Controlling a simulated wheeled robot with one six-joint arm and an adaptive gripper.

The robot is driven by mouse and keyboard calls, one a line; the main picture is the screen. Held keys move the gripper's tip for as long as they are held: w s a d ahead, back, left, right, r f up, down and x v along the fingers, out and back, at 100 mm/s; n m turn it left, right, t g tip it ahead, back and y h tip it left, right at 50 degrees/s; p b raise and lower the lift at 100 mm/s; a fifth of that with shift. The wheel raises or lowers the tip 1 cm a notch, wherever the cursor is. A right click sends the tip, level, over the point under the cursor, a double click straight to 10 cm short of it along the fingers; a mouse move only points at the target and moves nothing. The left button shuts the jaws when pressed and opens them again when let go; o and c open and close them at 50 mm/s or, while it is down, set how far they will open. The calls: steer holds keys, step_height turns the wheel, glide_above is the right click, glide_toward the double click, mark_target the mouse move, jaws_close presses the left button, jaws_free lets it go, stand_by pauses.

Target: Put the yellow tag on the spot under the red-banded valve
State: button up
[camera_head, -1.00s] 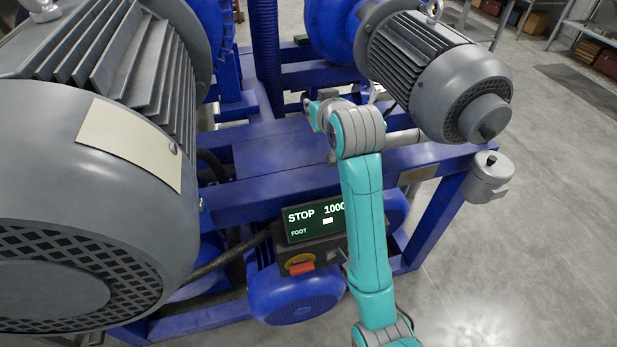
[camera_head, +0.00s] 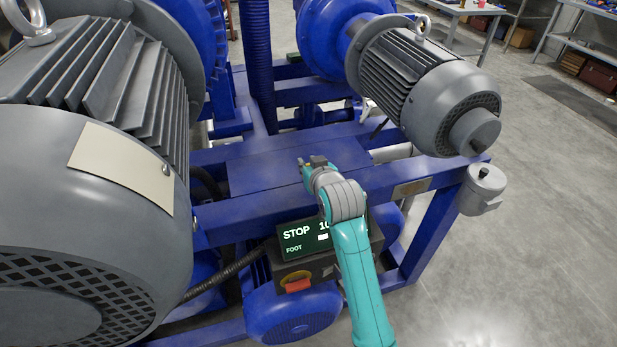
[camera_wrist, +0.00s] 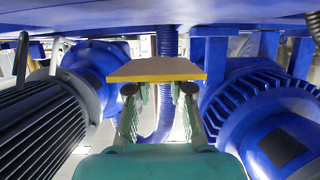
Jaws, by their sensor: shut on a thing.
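My gripper (camera_wrist: 160,90) is shut on the yellow tag (camera_wrist: 155,69), a flat plate with a yellow-orange edge, in the wrist view. The plate lies across the fingertips and hides part of them. In the head view my gripper (camera_head: 312,165) is small, above the blue frame's middle plate and just behind the display panel; the tag cannot be made out there. I cannot identify the red-banded valve or the spot under it in either view.
A large grey motor (camera_head: 75,230) fills the left, and a smaller grey motor (camera_head: 430,88) stands at the back right. The display panel (camera_head: 297,240) and blue frame beams (camera_head: 270,200) lie close to my arm. Open floor (camera_head: 530,230) is at the right.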

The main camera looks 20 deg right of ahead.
steer(key=shift+f, duration=2.45)
steer(key=o, duration=0.8)
steer(key=shift+f, duration=0.1)
steer(key=shift+o, duration=0.2)
steer(key=shift+f, duration=0.1)
steer(key=v, duration=1.1)
steer(key=shift+a, duration=0.2)
steer(key=shift+f, duration=0.1)
